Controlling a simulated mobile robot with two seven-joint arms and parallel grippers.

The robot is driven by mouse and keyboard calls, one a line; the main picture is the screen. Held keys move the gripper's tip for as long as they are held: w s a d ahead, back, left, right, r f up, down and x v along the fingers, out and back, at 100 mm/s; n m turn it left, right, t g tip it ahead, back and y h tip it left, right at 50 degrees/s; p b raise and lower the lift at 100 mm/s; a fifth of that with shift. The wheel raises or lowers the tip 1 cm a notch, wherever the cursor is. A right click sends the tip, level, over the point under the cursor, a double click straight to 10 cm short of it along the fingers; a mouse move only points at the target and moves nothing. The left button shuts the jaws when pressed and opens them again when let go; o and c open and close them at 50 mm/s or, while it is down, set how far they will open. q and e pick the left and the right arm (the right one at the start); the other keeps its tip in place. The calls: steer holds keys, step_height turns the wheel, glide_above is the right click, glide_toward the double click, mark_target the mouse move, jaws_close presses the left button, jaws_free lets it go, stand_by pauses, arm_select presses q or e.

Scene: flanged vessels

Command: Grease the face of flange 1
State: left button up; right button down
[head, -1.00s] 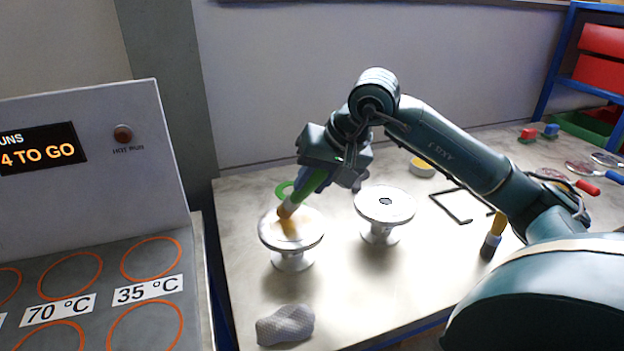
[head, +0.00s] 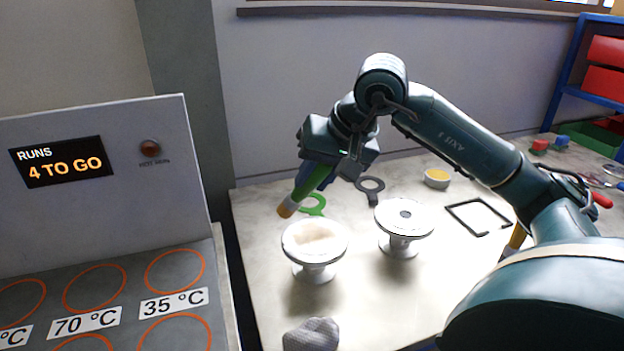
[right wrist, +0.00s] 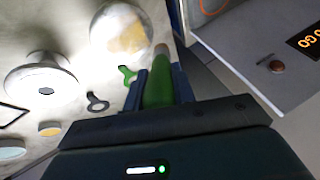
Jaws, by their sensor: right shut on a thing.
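Two silver flanged vessels stand on the pale table. The left flange (head: 314,240) has a yellowish smear on its top face; it also shows in the right wrist view (right wrist: 122,36). The right flange (head: 404,217) has a bare metal face with a dark centre hole. I see no readable number on either. My right gripper (head: 316,176) is shut on a green-handled brush (head: 303,188), which also shows in the right wrist view (right wrist: 158,90). The brush tip is tilted down, above and left of the smeared flange and apart from it. My left gripper is not in view.
A green ring tool (head: 313,205) and a dark ring tool (head: 370,188) lie behind the vessels. A yellow-topped tub (head: 437,177) and a black frame (head: 478,216) lie farther right. A grey cloth (head: 312,335) lies at the front. A panel with orange circles (head: 95,290) stands left.

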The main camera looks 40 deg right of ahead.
step_height(320, 180, up, 3)
steer(key=shift+f+p, duration=0.15)
steer(key=shift+p, duration=0.5)
steer(key=shift+r, duration=0.2)
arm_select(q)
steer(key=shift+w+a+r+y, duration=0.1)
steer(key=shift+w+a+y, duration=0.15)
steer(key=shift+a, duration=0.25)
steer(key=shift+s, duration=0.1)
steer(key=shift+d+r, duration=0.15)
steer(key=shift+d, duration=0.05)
